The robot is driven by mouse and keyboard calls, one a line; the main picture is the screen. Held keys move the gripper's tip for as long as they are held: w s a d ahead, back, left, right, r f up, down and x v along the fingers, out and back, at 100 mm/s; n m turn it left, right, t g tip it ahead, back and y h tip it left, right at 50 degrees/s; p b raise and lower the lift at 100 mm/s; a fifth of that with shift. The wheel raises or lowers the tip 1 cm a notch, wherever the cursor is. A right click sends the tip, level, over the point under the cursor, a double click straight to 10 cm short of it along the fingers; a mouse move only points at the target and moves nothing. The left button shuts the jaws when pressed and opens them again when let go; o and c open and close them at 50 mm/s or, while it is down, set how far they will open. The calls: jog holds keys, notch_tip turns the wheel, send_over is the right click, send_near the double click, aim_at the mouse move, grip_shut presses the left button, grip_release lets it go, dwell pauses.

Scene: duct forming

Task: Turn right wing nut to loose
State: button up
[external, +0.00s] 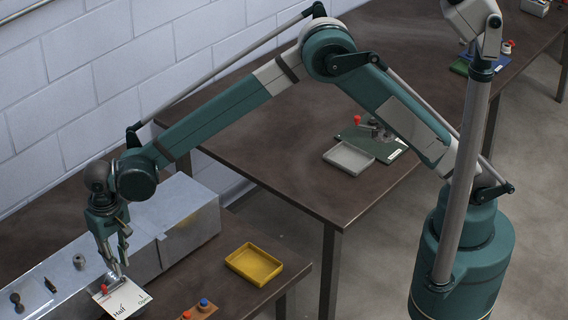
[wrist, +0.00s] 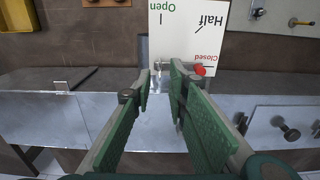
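My gripper (wrist: 160,84) is above the metal duct (wrist: 60,112), its two green-padded fingers apart. In the external view my gripper (external: 120,268) points down beside the white Open/Half/Closed card (external: 124,300). In the wrist view the card (wrist: 185,35) lies beyond the fingertips, with a red knob (wrist: 200,70) at its Closed end. A small metal part (wrist: 160,66) shows between the fingertips; I cannot tell whether it is a wing nut or whether the fingers touch it. A dark wing-shaped piece (wrist: 286,128) sits on a plate at the right of the wrist view.
A yellow tray (external: 254,264) stands on the bench to the right of the duct. An orange-brown block (external: 200,310) with red and blue knobs is near the lower edge. A second table (external: 260,150) behind holds a grey tray (external: 348,158) and a green board (external: 385,150).

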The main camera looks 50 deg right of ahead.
aim_at(115, 282)
jog(key=shift+f, duration=2.2)
grip_shut()
